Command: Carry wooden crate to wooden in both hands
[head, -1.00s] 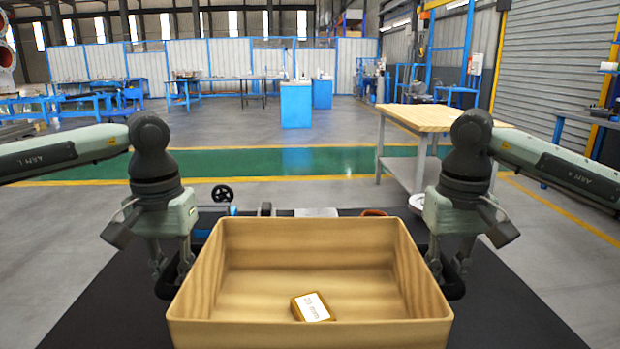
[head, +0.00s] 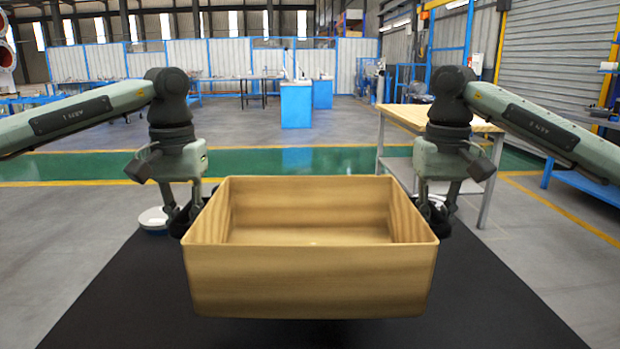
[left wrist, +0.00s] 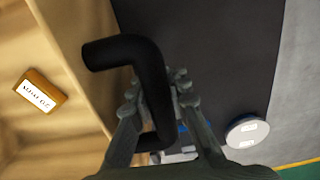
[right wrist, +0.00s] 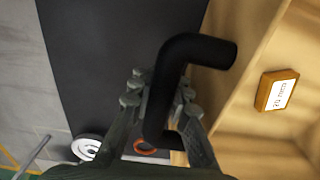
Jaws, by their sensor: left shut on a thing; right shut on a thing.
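The wooden crate (head: 310,280) hangs level above the black table top, held between my two arms. My left gripper (head: 185,220) is shut on the black handle at the crate's left side; that handle (left wrist: 150,80) shows between the fingers in the left wrist view. My right gripper (head: 432,215) is shut on the black handle at the right side, seen in the right wrist view (right wrist: 170,85). Inside the crate lies a small brown block with a white label, seen in the left wrist view (left wrist: 40,92) and the right wrist view (right wrist: 277,90); the front wall hides it in the head view.
The black table top (head: 500,310) has clear room on both sides of the crate. A round white-topped object (head: 153,218) stands near its left edge. A wood-topped workbench (head: 410,115) stands beyond to the right. Objects behind the crate are mostly hidden.

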